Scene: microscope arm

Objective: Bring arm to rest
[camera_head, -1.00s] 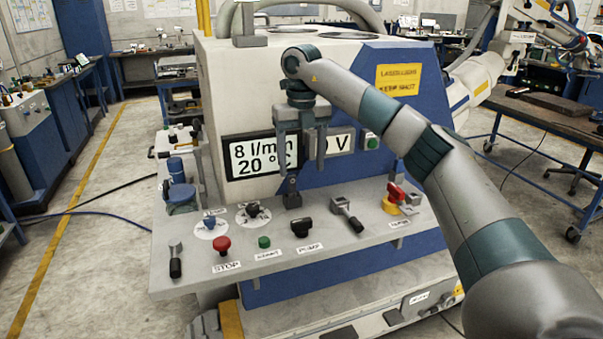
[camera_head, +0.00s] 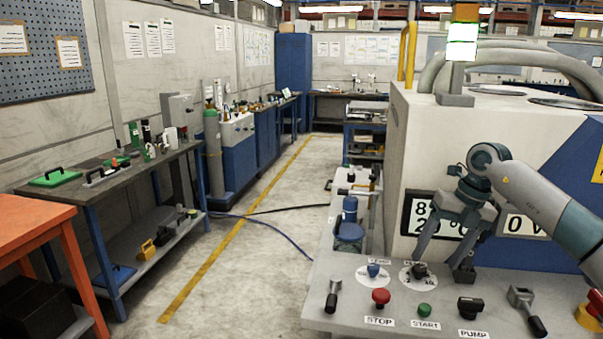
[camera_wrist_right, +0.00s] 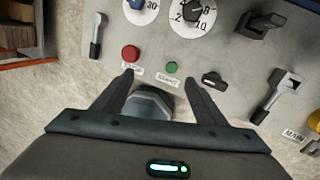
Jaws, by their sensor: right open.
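My right arm (camera_head: 545,205) comes in from the right, grey with teal joints. Its gripper (camera_head: 442,255) is open and empty, tilted with its fingers pointing down and to the left. It hangs in front of the machine's display (camera_head: 418,218) and covers part of the digits. In the right wrist view the two fingers (camera_wrist_right: 159,76) are spread, with a grey rounded thing between them that I cannot identify. Beyond the fingertips are the red stop button (camera_wrist_right: 130,54) and green start button (camera_wrist_right: 172,67). My left gripper is not in view.
The control panel (camera_head: 345,270) carries a blue knob (camera_head: 373,270), a black pump switch (camera_head: 471,306) and a lever (camera_head: 525,305). A workbench (camera_head: 110,178) and an orange table (camera_head: 30,228) stand left.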

